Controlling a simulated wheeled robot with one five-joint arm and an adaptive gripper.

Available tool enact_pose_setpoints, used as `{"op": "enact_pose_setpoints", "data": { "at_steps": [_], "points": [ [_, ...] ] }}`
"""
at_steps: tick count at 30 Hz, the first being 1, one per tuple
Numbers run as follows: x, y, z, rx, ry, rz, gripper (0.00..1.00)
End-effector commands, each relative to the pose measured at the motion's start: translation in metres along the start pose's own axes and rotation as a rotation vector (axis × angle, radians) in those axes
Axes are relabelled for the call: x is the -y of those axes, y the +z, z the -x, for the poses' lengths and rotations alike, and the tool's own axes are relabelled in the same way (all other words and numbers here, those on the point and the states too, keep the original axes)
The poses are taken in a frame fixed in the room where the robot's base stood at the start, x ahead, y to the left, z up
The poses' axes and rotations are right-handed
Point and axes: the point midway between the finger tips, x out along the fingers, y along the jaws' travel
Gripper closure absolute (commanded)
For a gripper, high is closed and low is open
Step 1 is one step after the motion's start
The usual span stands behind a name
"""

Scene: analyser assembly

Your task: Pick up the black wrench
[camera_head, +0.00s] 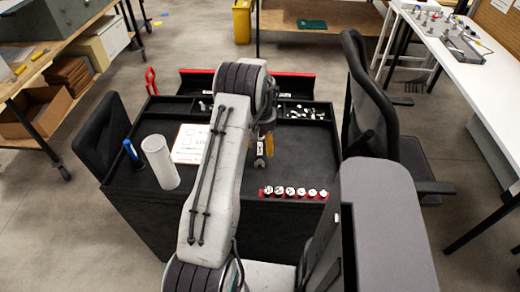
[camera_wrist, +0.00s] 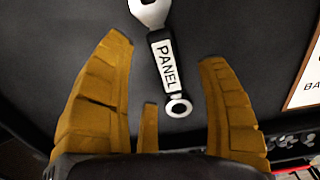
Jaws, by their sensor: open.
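A wrench (camera_wrist: 163,62) with silver ends and a black handle, bearing a white PANEL label, lies on the dark surface in the wrist view. Its open jaw points to the top of the picture and its ring end towards my palm. Part of it shows below my gripper in the head view (camera_head: 260,161). My gripper (camera_wrist: 165,50) is open, with one yellow finger on each side of the wrench and gaps between. In the head view my gripper (camera_head: 265,140) points down over the black cart top, partly hidden by my arm.
Trays of small parts (camera_head: 303,111) line the back. A black chair (camera_head: 370,105) stands close on the right.

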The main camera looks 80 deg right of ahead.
Motion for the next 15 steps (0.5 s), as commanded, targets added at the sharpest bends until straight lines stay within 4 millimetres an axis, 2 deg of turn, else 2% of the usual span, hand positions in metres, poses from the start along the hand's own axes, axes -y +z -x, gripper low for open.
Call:
{"op": "enact_pose_setpoints", "data": {
  "at_steps": [6, 15],
  "points": [
    [0.001, 0.000, -0.021, 0.001, 0.000, 0.000, 0.33],
    [0.001, -0.001, -0.027, -0.001, 0.000, 0.000, 0.33]
  ]
}}
